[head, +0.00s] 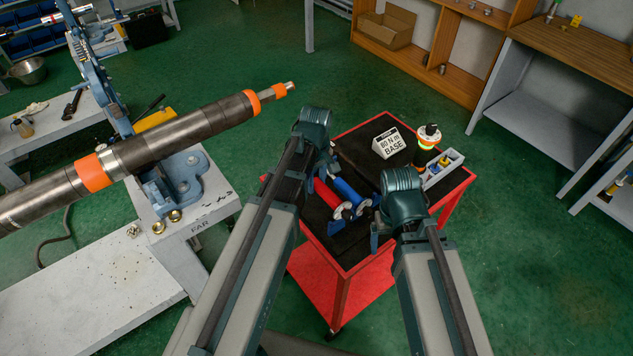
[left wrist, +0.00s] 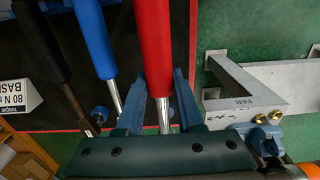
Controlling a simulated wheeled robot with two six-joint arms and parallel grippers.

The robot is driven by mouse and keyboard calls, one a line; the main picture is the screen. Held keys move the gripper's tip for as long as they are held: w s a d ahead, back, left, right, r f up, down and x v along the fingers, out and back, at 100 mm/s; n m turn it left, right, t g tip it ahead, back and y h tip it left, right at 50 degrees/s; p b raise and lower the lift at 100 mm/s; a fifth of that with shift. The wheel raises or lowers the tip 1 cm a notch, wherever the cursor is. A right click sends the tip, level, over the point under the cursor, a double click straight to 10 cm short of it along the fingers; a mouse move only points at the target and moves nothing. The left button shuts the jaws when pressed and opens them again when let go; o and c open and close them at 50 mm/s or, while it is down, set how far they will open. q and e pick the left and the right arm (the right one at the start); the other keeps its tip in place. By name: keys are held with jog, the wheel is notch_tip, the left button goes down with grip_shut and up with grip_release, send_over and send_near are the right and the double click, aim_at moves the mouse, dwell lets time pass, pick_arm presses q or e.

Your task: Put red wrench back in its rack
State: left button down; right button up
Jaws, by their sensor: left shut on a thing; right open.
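The red wrench (head: 327,194) lies over the black top of the red cart, seen in the head view. In the left wrist view its red handle (left wrist: 153,45) runs up from between the fingers of my left gripper (left wrist: 159,98), which is shut on its silver shaft. In the head view my left gripper (head: 325,160) is partly hidden by its own arm. My right gripper (head: 379,222) is open beside the blue wrench (head: 350,191); its fingers are mostly hidden. I cannot make out the wrench's rack clearly, nor whether the red wrench touches the cart top.
The cart (head: 353,270) also bears a torque sign (head: 387,143), a black-and-orange device (head: 427,148) and a grey holder (head: 442,169). A black-handled tool (left wrist: 42,50) lies beyond the blue wrench. A large pipe (head: 180,135) in a vise (head: 178,181) is at left.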

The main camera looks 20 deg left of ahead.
pick_arm(q)
jog(key=shift+f, duration=0.45)
jog(key=shift+f+b, duration=0.6)
jog(key=shift+b, duration=0.2)
jog(key=shift+f+b, duration=1.9)
dwell(2.2)
jog(key=shift+c, duration=2.3)
grip_release()
notch_tip(320, 180, up, 14)
jog(key=p, duration=1.4)
jog(key=shift+f, duration=0.1)
